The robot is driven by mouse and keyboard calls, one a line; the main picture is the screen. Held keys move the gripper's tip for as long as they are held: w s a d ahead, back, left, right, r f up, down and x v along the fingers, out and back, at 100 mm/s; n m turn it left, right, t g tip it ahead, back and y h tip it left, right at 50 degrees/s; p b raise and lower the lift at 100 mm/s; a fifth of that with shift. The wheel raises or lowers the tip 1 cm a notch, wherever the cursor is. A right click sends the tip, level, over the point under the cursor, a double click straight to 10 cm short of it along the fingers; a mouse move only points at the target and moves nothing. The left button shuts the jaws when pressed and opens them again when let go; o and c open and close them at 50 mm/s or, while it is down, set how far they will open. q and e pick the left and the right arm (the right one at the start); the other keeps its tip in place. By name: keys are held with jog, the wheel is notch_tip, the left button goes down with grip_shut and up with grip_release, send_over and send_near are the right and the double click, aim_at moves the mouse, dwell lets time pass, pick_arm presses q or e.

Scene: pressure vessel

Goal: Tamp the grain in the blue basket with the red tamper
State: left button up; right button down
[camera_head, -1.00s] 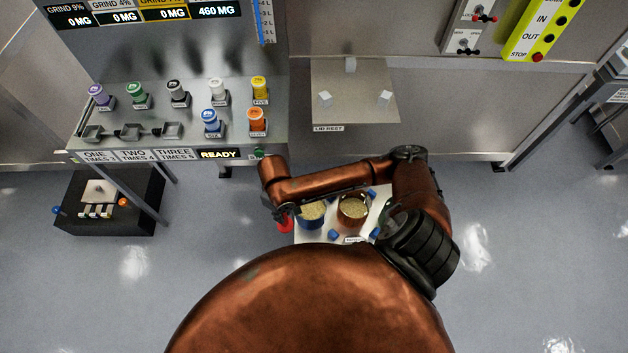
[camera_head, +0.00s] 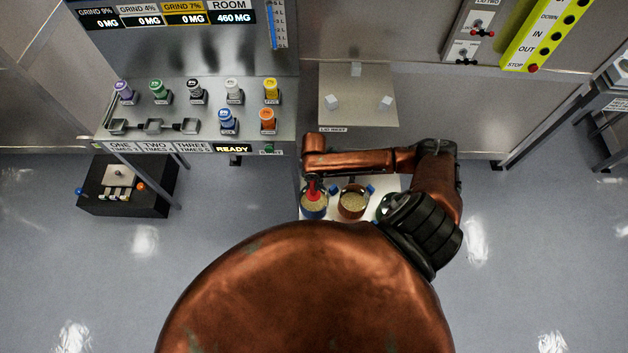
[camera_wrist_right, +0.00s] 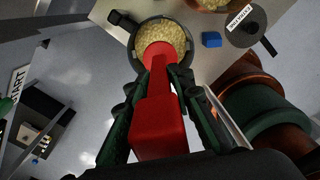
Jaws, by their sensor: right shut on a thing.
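The red tamper (camera_head: 313,188) is in my right gripper (camera_head: 312,176), with its head over the blue basket (camera_head: 314,215). In the right wrist view, the tamper's red handle (camera_wrist_right: 158,130) runs between the two fingers of my right gripper (camera_wrist_right: 160,88), which are shut on it. Its round head overlaps the near part of the pale grain (camera_wrist_right: 163,34) inside the basket's rim, which looks dark there. I cannot tell whether the head touches the grain. My left gripper is not in view.
A copper-brown basket (camera_head: 352,208) of grain stands just right of the blue one on a white stand, with small blue blocks (camera_wrist_right: 211,40) around. A dark round piece (camera_wrist_right: 245,27) with a handle lies nearby. A lid rest shelf (camera_head: 358,112) is behind.

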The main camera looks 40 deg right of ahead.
jog(key=shift+d+f, duration=0.1)
jog(key=shift+f, duration=0.05)
jog(key=shift+f+b, duration=0.2)
jog(key=shift+b, duration=0.2)
notch_tip(320, 180, down, 3)
jog(key=b, duration=0.3)
jog(key=shift+r, duration=0.15)
jog(key=shift+f+b, duration=0.55)
jog(key=shift+b, duration=0.2)
jog(key=shift+f, duration=0.9)
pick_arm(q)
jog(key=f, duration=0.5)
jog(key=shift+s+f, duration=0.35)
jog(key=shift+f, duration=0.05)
pick_arm(e)
jog(key=shift+f, duration=0.1)
jog(key=shift+f+b, duration=0.9)
jog(key=shift+f, duration=0.45)
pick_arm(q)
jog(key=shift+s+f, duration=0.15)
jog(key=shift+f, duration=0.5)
